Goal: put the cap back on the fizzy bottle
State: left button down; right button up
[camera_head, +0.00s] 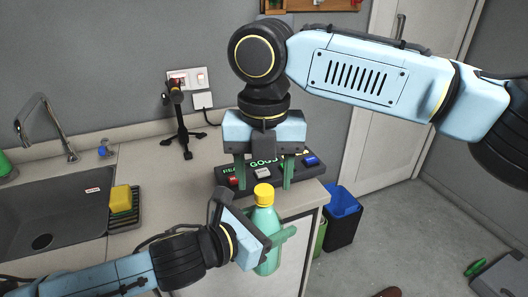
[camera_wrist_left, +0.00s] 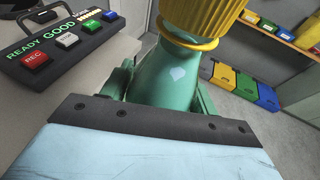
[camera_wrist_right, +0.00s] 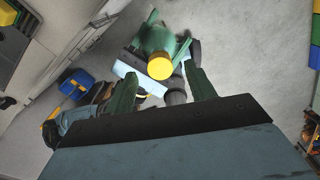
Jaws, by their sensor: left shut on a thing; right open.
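The green fizzy bottle (camera_head: 265,222) is upright at the counter's front edge, with my left gripper (camera_head: 270,250) shut around its body. The yellow cap (camera_head: 264,194) sits on top of the bottle neck; how tightly it is seated I cannot tell. In the left wrist view the cap (camera_wrist_left: 203,18) has a yellow ring (camera_wrist_left: 187,39) just below it on the neck. My right gripper (camera_head: 263,172) is open and points down above the cap, its fingers spread. The right wrist view shows the cap (camera_wrist_right: 160,67) between and beyond the open fingers, touching neither.
A button console (camera_head: 228,181) lies on the counter behind the bottle. A sink (camera_head: 55,215), a yellow sponge (camera_head: 120,198) and a small tripod (camera_head: 183,130) are to the left. A blue-lined bin (camera_head: 343,202) and a green bin (camera_head: 320,238) stand on the floor to the right.

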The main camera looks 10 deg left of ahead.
jog(key=shift+f, duration=1)
